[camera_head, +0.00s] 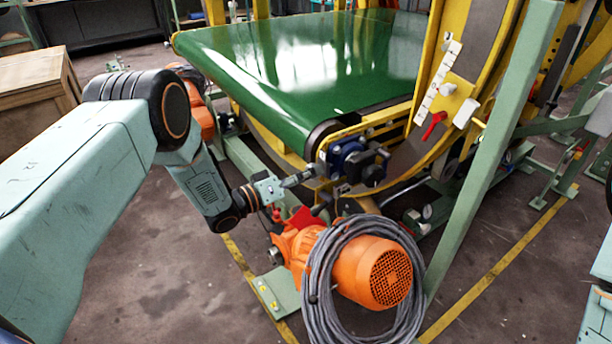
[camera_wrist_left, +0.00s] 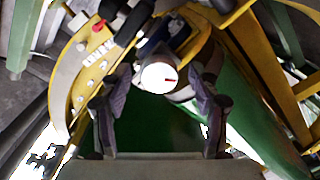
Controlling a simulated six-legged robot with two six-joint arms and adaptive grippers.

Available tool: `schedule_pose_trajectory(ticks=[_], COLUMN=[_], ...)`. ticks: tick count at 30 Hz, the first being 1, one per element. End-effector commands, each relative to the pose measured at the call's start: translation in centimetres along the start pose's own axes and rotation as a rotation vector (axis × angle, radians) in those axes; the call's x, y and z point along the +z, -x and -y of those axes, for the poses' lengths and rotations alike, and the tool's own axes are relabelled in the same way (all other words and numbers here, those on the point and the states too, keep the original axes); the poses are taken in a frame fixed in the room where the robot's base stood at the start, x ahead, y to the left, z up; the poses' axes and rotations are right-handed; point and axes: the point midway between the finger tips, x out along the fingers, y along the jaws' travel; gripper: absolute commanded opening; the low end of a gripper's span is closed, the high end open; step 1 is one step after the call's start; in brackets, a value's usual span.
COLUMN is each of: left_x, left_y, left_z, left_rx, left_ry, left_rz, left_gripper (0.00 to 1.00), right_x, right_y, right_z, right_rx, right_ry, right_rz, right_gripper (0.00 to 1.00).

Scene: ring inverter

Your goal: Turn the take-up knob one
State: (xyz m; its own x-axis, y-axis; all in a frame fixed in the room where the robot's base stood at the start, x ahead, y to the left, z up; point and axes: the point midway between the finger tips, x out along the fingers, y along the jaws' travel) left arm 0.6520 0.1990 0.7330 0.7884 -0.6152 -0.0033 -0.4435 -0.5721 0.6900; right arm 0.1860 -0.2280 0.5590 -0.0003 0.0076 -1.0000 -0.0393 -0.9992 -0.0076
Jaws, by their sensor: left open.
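The gripper is open. In the head view my left gripper (camera_head: 302,178) is close to the near left side of a blue housing (camera_head: 346,157) below the belt's corner. The knob's face cannot be made out there. I cannot tell how far the fingertips reach along the knob. My right gripper is not in view.
A green conveyor belt (camera_head: 310,62) lies behind the housing. An orange motor (camera_head: 372,273) with a coiled grey cable (camera_head: 320,290) stands below my gripper. A red lever (camera_head: 433,125) and a slanted green post (camera_head: 490,150) are to the right. Open floor (camera_head: 170,290) lies at lower left.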

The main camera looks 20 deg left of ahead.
Motion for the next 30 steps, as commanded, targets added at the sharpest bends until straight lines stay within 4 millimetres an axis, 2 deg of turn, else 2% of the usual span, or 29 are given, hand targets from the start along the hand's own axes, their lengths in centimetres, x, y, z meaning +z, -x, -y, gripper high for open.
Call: schedule_pose_trajectory(ticks=[4, 7, 21, 25, 30], left_x=[-0.1, -0.1, -0.1, -0.1, 0.0], left_y=[0.1, 0.9, 9.8, 11.1, 11.9], left_z=[0.0, 0.0, 0.1, 0.0, 0.0], left_rx=[0.001, -0.001, -0.003, -0.002, 0.0], left_ry=[-0.001, 0.001, 0.003, 0.0, 0.0], left_rz=[-0.001, -0.002, -0.004, -0.002, 0.0], left_gripper=[0.62, 0.62, 0.62, 0.62, 0.62], right_x=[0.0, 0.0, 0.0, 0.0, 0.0], right_y=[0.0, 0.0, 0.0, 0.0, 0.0], right_z=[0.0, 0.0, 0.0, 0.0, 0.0], right_rx=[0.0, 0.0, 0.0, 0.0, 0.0], right_ry=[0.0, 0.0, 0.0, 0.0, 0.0], right_rz=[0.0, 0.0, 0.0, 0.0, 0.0], right_gripper=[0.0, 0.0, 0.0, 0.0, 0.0])
